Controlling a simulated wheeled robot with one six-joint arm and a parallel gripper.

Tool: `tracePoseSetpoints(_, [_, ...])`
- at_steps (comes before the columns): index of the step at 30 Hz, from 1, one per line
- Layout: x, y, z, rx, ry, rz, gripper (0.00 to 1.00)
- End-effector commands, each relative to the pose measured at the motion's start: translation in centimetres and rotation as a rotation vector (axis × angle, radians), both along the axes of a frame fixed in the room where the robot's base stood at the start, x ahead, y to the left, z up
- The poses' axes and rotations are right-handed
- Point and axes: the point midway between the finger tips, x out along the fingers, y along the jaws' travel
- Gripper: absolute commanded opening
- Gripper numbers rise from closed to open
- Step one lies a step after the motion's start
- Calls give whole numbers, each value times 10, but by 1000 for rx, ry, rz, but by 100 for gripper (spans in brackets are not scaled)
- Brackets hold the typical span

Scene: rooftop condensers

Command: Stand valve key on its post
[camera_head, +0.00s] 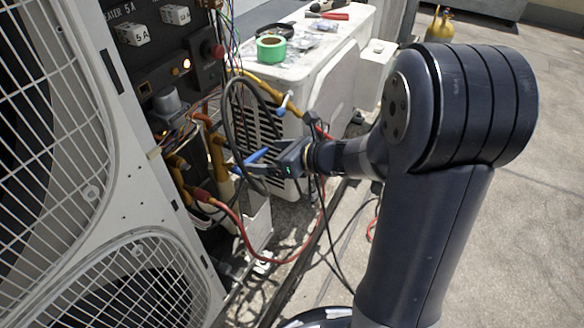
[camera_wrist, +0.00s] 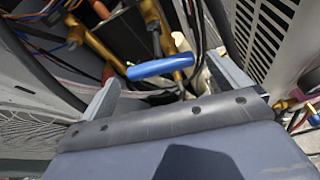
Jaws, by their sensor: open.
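A blue bar (camera_head: 256,155), which looks like the handle of the valve key, shows at my gripper (camera_head: 250,162) in the head view. In the wrist view the blue bar (camera_wrist: 160,67) lies crosswise between the tips of my gripper (camera_wrist: 165,85), which stand apart on either side of it. I cannot tell whether the fingers touch it. The lower part of the key and any post beneath are hidden or too small to make out. Another blue handle (camera_head: 285,103) shows above my gripper, near the white unit.
Brass pipes (camera_wrist: 100,42) and hoses crowd the space around my gripper. A red hose (camera_head: 240,228) hangs below. A condenser with fan grilles (camera_head: 55,110) stands at left. Green tape (camera_head: 270,48) and tools lie on the white unit (camera_head: 335,50). Open floor lies at right.

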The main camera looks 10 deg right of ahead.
Motion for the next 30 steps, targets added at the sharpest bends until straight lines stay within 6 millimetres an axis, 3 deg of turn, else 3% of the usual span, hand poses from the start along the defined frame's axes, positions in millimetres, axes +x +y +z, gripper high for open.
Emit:
tracePoseSetpoints(7, [16,22,-12,1,-1,2,100])
tracePoseSetpoints(18, [20,26,-13,0,0,0,100])
tracePoseSetpoints(30, [19,26,-13,0,0,0,68])
